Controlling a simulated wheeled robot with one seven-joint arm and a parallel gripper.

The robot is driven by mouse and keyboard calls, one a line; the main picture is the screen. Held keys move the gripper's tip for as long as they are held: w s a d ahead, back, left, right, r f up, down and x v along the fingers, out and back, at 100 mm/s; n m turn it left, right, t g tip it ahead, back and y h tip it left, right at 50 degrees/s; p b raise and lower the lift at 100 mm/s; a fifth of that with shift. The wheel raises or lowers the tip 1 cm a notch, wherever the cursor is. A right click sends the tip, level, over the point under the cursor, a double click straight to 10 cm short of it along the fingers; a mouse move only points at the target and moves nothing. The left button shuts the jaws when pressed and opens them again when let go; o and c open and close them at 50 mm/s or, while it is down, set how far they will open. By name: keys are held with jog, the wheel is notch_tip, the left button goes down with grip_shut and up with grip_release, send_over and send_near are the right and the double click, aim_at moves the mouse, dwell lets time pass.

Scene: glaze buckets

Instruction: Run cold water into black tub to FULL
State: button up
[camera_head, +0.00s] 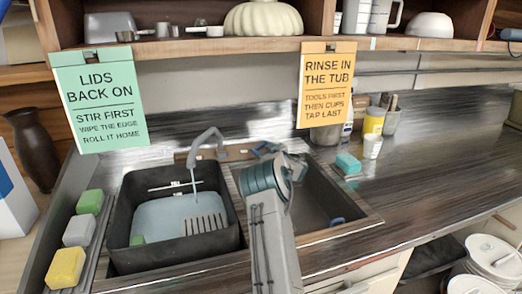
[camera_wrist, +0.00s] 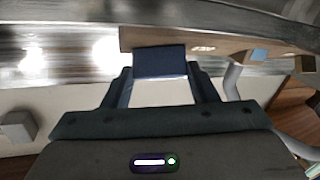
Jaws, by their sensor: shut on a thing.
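The black tub (camera_head: 122,215) stands in the left sink basin. Pale blue water (camera_head: 165,213) lies in it, its far edge below a white line (camera_head: 160,188) on the tub's back wall. A grey tap spout (camera_head: 207,137) arches over the tub, and a thin stream (camera_head: 194,184) runs from it into the water. My gripper (camera_head: 268,150) is behind the sink, right of the spout, partly hidden by my arm. In the wrist view, my gripper (camera_wrist: 160,85) is shut on a dark blue tap handle (camera_wrist: 160,60) in front of a wooden strip (camera_wrist: 205,47).
A slotted grey piece (camera_head: 205,225) and a green block (camera_head: 137,240) are in the tub. Green, grey and yellow sponges (camera_head: 66,268) line the left ledge. The right basin (camera_head: 318,190) holds a small blue item (camera_head: 337,221).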

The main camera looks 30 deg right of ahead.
jog(key=shift+d+r+n+g+y+p, duration=0.15)
jog(key=shift+n+g+y+p, duration=0.3)
jog(key=shift+n+y, duration=0.65)
jog(key=shift+d+n+g+y+p, duration=0.15)
jog(key=shift+n+g+y+p, duration=0.3)
jog(key=shift+n+y, duration=0.65)
jog(key=shift+n, duration=0.6)
jog(key=o, duration=1)
jog(key=b+v, duration=0.2)
jog(key=v, duration=1.1)
jog(key=shift+s+r, duration=0.1)
jog(key=shift+s, duration=0.25)
